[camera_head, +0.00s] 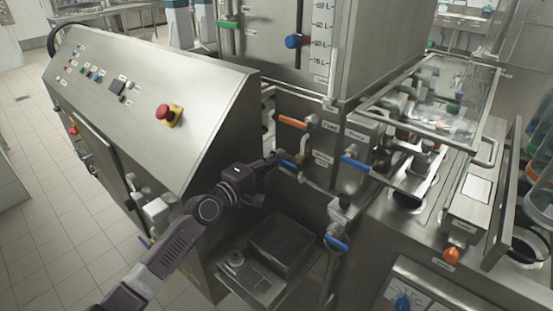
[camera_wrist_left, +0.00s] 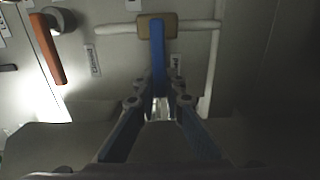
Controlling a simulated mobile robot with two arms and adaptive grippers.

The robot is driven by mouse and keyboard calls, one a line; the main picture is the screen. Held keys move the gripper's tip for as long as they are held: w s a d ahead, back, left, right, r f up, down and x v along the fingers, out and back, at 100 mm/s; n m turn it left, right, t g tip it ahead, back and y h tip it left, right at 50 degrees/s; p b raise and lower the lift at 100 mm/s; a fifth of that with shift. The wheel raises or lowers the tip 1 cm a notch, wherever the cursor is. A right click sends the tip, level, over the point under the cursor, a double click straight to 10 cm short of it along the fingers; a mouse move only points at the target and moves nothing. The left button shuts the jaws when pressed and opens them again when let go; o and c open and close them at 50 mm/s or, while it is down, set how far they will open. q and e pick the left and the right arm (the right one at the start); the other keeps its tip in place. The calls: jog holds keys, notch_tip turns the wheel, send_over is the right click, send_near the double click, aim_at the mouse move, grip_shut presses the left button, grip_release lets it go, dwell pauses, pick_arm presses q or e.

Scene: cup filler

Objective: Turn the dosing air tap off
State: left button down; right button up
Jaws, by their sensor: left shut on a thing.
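My left gripper (camera_head: 281,161) reaches in from the left to a tap with a blue handle (camera_head: 289,165) on the steel front of the machine. In the left wrist view, the gripper (camera_wrist_left: 158,100) is shut on the lower end of this blue handle (camera_wrist_left: 157,58). The handle hangs from a brass valve body (camera_wrist_left: 157,27) on a pale pipe (camera_wrist_left: 112,30) and lies across the pipe. Small labels sit on both sides of the handle; I cannot read clearly which names the dosing air tap. My right gripper is not in view.
An orange-handled tap (camera_head: 293,122) is just above; it also shows in the left wrist view (camera_wrist_left: 51,52). Other blue-handled taps (camera_head: 355,164) (camera_head: 337,243) are to the right. A sloped control panel (camera_head: 150,95) stands left, and a metal tray (camera_head: 262,262) sits below.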

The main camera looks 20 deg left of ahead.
pick_arm(q)
jog(key=c, duration=2)
grip_release()
jog(key=shift+f, duration=0.1)
jog(key=v, duration=1.2)
